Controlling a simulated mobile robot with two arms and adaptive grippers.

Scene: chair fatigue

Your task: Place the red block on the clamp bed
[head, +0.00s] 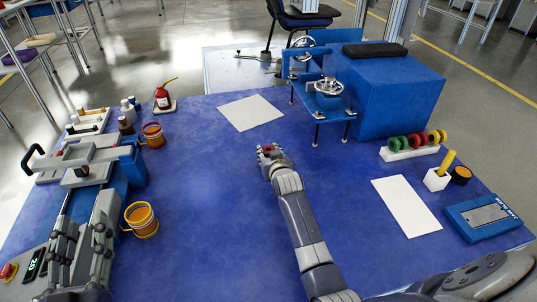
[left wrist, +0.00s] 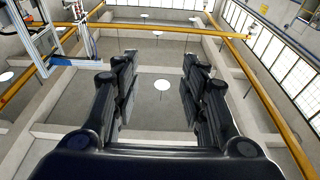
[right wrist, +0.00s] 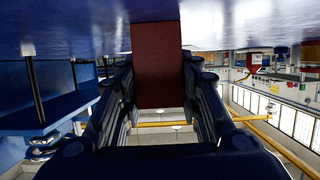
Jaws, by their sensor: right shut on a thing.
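My right gripper (head: 268,152) is shut on the red block (right wrist: 158,65), low over the middle of the blue table. In the right wrist view the block sits between the two fingers, close to the tabletop; I cannot tell whether it touches. In the head view only a bit of red shows at the fingertips. A clamp fixture with a black handle (head: 85,152) stands at the table's left; I cannot tell for sure which part is the clamp bed. My left gripper (head: 80,235) is at the lower left, in front of that fixture. Its fingers are apart and empty in the left wrist view (left wrist: 160,90).
A blue stand with handwheels (head: 325,95) and a large blue box (head: 390,95) are at the back. Orange pots (head: 141,222) and a red oil can (head: 163,100) stand near the left fixture. White sheets (head: 406,206) lie flat. The table's middle is clear.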

